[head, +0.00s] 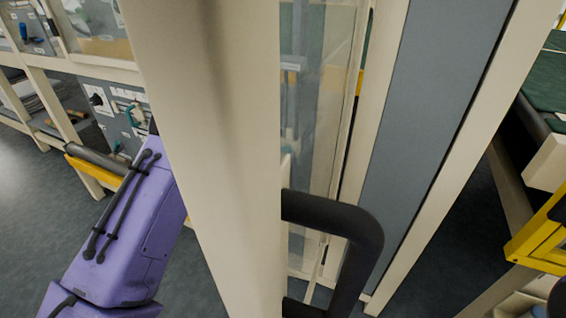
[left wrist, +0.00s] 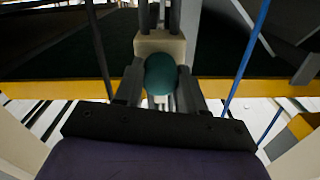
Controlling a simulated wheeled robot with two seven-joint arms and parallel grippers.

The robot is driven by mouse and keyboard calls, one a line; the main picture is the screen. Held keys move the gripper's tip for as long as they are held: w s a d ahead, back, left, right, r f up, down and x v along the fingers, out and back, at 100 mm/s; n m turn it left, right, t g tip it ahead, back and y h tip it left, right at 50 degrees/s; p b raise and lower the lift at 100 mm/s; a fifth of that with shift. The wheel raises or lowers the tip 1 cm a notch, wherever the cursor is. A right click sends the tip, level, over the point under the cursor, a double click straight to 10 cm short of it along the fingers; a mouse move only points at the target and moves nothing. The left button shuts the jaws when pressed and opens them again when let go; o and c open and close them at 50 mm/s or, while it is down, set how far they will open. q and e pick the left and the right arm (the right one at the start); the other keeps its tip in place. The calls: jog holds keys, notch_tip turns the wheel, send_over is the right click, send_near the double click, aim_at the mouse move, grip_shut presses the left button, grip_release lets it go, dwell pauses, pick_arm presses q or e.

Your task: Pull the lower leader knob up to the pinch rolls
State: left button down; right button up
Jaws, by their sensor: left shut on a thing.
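The leader knob (left wrist: 160,70), round and teal, shows in the left wrist view in front of a beige block (left wrist: 160,45). My left gripper (left wrist: 160,86) has its two dark fingers on either side of the knob and is shut on it. In the head view my purple left arm reaches up behind a wide beige post, which hides the gripper and the knob. I cannot make out the pinch rolls for certain. My right gripper is in neither view.
The beige post (head: 215,150) fills the middle of the head view, with a thick black handle (head: 365,235) beside it. A clear panel (head: 320,110) and a grey-blue panel (head: 430,130) stand to the right. A yellow bar (left wrist: 70,90) and blue cords (left wrist: 247,55) lie near the gripper.

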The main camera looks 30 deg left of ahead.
pick_arm(q)
notch_tip(320, 180, up, 18)
jog(key=p, duration=1)
jog(key=shift+r, duration=0.25)
jog(key=c, duration=0.7)
grip_release()
jog(key=shift+r, duration=0.1)
jog(key=shift+o, duration=0.2)
jog(key=s+b, duration=0.1)
jog(key=s, duration=0.9)
jog(key=shift+s+d, duration=0.3)
